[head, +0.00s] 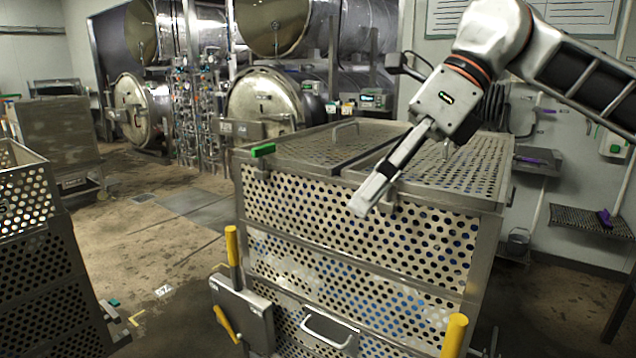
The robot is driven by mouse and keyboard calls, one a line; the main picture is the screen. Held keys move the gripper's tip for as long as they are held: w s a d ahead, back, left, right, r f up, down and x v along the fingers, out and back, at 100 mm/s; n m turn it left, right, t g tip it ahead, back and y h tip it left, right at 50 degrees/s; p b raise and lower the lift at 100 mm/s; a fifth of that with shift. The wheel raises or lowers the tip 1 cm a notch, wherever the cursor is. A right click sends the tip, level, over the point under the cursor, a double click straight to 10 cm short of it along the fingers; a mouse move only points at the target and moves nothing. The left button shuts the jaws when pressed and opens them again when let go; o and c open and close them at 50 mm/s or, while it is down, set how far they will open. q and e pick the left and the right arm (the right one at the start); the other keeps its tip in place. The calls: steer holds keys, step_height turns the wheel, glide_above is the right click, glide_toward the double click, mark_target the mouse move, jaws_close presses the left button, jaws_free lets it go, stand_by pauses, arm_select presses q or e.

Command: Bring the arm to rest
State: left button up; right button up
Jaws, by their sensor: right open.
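My right arm comes in from the upper right. Its gripper (375,190) points down and to the left, over the front top edge of a perforated metal basket (365,225). The jaws are open, and I see nothing held between them. The fingers overlap each other in this view, and I cannot tell whether the tips touch the basket. The basket has a perforated two-part lid (318,146) with a small handle on top. My left gripper is not in view.
A green block (263,150) sits on the basket's left top corner. Yellow handles (232,246) stand at its front. Another perforated basket (30,200) is at the left. Round autoclave doors (264,100) are behind. A wall shelf (590,220) is at the right.

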steer(key=s+a+f+m+g+y, duration=0.1)
steer(key=a+f+m+g+y, duration=0.1)
steer(key=a+f+y, duration=0.35)
steer(key=s+a+f+m+g+y, duration=0.1)
steer(key=a+f+m+g+y, duration=0.15)
steer(key=a+y, duration=0.45)
steer(key=w+d+f+m+t+y, duration=0.3)
steer(key=w+f+m+t, duration=0.55)
steer(key=m+t, duration=0.85)
steer(key=w+d+f+m+t+h, duration=0.1)
steer(key=d+f+m+t+h, duration=0.2)
steer(key=d+f+m+h, duration=0.45)
steer(key=d+f+m+t+h, duration=0.35)
steer(key=f+m, duration=0.35)
steer(key=f, duration=0.4)
steer(key=s+d+f+m+g+h, duration=0.2)
steer(key=s+d+f+m+h, duration=0.1)
steer(key=s+f, duration=0.4)
steer(key=s+d+f+m+g+h, duration=0.3)
steer(key=s+d+f, duration=0.3)
steer(key=f, duration=0.7)
steer(key=s+d+f+m+g+h, duration=0.2)
steer(key=s+d+f+m+h, duration=0.1)
steer(key=s+f, duration=0.6)
steer(key=shift+d+f+m+g+h, duration=0.3)
steer(key=shift+d+f+h, duration=0.15)
steer(key=shift+d+f, duration=0.45)
steer(key=shift+w+r, duration=0.1)
